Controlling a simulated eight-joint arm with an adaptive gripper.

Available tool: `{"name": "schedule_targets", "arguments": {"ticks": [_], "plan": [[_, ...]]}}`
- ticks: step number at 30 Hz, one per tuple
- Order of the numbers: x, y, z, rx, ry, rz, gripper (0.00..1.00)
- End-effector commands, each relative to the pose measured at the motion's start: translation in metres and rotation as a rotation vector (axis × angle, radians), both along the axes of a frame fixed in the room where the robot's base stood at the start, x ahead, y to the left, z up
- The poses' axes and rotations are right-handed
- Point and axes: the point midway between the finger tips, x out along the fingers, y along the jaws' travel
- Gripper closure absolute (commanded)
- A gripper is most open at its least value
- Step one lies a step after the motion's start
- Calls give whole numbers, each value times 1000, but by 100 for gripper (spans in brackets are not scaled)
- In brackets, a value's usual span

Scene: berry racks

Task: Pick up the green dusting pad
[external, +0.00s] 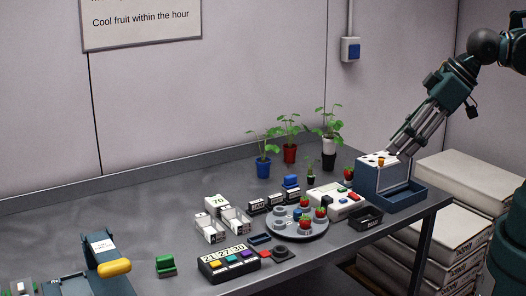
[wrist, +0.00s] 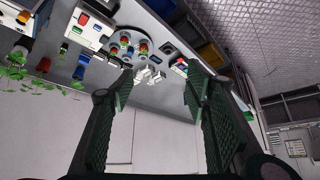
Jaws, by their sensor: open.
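The green dusting pad (external: 165,266) is a small green block on the grey table, front left of centre in the external view. It stands apart, left of the timer. I cannot make it out for certain in the wrist view. My gripper (external: 397,150) is at the far right end of the table, close above the white top of a blue box, far from the pad. In the wrist view my gripper (wrist: 155,90) has its two fingers spread with nothing between them.
The blue box (external: 402,196) stands below my gripper. Between it and the pad are a round tray (external: 302,234) with berries, small labelled blocks, and a timer (external: 229,264) with coloured buttons. Potted plants (external: 264,168) stand at the back. A yellow-handled device (external: 114,268) is left of the pad.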

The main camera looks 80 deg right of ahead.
Motion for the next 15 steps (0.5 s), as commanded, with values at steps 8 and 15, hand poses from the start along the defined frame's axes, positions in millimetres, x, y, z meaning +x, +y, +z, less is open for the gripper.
{"name": "schedule_targets", "arguments": {"ticks": [8, 15], "plan": [[22, 3, 12, 15, 21, -29, 52], [56, 7, 25, 35, 52, -77, 52]]}}
